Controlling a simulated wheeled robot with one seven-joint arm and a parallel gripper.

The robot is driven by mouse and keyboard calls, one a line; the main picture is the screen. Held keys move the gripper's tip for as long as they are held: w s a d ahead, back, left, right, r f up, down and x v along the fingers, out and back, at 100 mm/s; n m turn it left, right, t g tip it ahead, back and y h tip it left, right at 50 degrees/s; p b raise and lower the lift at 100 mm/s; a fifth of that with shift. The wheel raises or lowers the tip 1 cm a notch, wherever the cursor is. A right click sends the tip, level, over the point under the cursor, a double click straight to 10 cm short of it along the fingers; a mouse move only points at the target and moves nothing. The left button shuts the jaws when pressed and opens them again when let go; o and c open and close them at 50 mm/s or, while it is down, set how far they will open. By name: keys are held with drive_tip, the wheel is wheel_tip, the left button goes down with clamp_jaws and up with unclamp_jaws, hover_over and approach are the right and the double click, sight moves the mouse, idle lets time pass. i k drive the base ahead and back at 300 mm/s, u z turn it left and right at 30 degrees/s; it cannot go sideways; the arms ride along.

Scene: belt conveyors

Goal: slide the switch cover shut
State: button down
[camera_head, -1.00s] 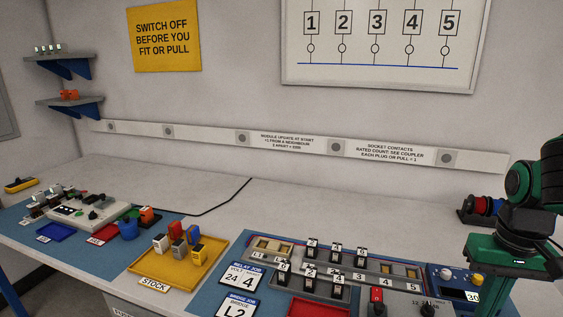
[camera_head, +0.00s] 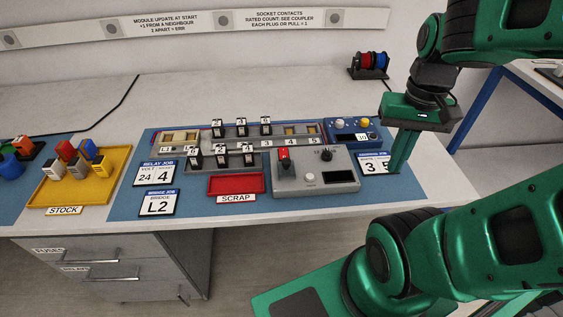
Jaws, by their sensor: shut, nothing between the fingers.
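A grey switch box (camera_head: 336,184) stands at the right of the blue mat, in the head view. It carries a red switch (camera_head: 284,160) on its left side, a black lever (camera_head: 326,155) at its back and a white round button (camera_head: 310,178). I cannot tell for certain which part is the sliding cover. My gripper (camera_head: 396,172) is shut and empty. It points down over the right end of the mat, right of the switch box and apart from the red switch.
A module rack (camera_head: 252,145) with several numbered black modules stands behind the red scrap tray (camera_head: 238,192). A blue box with knobs (camera_head: 343,128) is behind the switch box. The yellow stock tray (camera_head: 46,192) is at left. The grey bench behind the mat is mostly clear.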

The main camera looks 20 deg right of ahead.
sight(286, 162)
drive_tip(key=u, duration=0.55)
drive_tip(key=k, duration=1.05)
drive_tip(key=z, duration=0.9)
drive_tip(key=i, duration=1)
